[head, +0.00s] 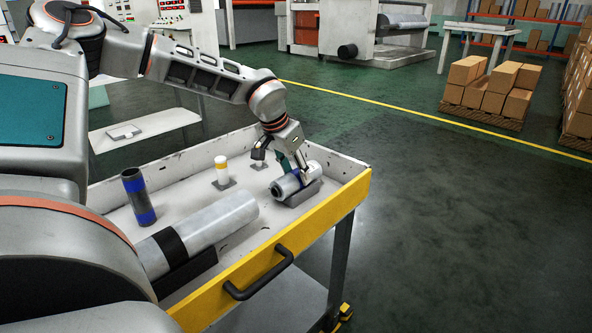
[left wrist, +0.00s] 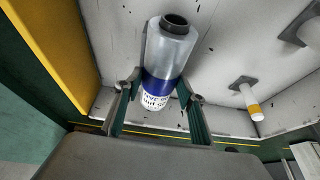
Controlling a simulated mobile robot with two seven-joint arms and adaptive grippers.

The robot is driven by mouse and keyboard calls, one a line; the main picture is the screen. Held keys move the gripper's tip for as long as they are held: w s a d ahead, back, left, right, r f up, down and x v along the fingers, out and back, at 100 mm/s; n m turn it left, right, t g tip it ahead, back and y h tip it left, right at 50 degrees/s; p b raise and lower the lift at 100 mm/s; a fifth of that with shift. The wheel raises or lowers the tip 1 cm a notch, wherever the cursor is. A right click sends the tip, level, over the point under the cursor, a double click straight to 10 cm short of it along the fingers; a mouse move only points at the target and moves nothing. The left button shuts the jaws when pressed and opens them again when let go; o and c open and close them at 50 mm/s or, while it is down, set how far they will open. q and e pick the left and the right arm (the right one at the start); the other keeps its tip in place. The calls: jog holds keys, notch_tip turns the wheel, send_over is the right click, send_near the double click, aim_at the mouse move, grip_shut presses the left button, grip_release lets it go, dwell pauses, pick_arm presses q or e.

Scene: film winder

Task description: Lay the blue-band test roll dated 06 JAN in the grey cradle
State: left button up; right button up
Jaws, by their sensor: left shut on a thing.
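A silver-grey roll with a blue band (head: 287,185) is at the right end of the cart tray, at the grey cradle (head: 304,194). My left gripper (head: 294,166) reaches down and is shut on this roll. In the left wrist view the roll (left wrist: 170,50) lies between the two fingers, with its blue band and a white printed label near them. My right gripper is not in view.
The white tray has a yellow front edge (head: 262,257) with a black handle (head: 262,277). A dark tube with blue bands (head: 138,196) stands at left. A large silver roll with a black band (head: 212,222) lies in front. A yellow-banded post (head: 222,170) stands behind.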

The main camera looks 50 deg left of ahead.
pick_arm(q)
jog(key=shift+f, duration=0.1)
jog(key=o, duration=1.5)
jog(key=shift+o, duration=0.4)
